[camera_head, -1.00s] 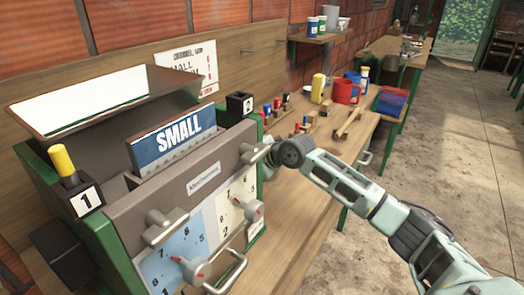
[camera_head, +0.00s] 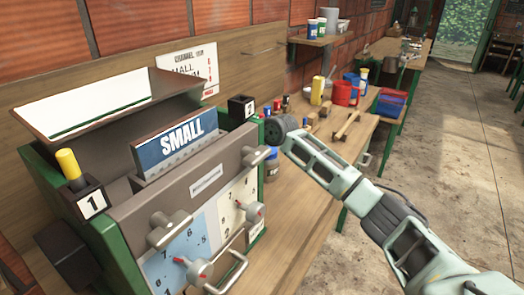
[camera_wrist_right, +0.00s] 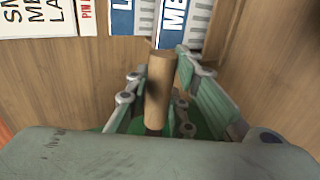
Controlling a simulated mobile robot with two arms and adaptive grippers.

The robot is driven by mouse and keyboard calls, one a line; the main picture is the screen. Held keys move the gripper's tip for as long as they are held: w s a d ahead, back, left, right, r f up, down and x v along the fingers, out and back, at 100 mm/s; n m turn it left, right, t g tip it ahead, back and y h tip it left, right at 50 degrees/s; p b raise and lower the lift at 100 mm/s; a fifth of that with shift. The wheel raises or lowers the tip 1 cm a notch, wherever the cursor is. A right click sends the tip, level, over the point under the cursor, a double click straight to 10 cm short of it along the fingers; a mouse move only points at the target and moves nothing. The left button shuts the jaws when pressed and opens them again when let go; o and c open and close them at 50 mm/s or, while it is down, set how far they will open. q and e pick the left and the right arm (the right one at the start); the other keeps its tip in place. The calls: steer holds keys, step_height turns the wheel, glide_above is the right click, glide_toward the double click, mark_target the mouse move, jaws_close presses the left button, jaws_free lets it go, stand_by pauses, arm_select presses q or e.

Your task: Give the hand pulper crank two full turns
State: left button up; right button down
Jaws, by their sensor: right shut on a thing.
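A machine with a grey front panel (camera_head: 205,187), green sides and an open metal hopper (camera_head: 85,105) fills the left of the head view. I cannot see its crank arm there. In the right wrist view a wooden cylindrical handle (camera_wrist_right: 159,90) stands between the fingers of my right gripper (camera_wrist_right: 160,68), which is shut on it. A dark shaft shows below the handle. In the head view my right arm reaches in from the right to the machine's far right side, where the gripper is hidden. My left gripper is not in view.
The front panel carries two dials with red pointers (camera_head: 198,272) and several metal handles. The floor on the right is clear.

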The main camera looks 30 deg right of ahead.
steer(key=shift+w+d+r, duration=0.2)
steer(key=shift+d+r, duration=0.15)
steer(key=shift+r, duration=0.05)
steer(key=shift+w+a+r+p, duration=0.1)
steer(key=shift+w+r+p, duration=0.15)
steer(key=shift+r, duration=0.35)
steer(key=shift+w+a+r+p, duration=0.1)
steer(key=shift+r+p, duration=0.15)
steer(key=shift+r, duration=0.3)
steer(key=shift+w+a+r+p, duration=0.1)
steer(key=shift+w+r+p, duration=0.15)
steer(key=shift+r, duration=0.35)
steer(key=shift+f, duration=0.1)
steer(key=shift+r+p, duration=1.15)
steer(key=shift+r, duration=0.65)
steer(key=shift+a, duration=0.1)
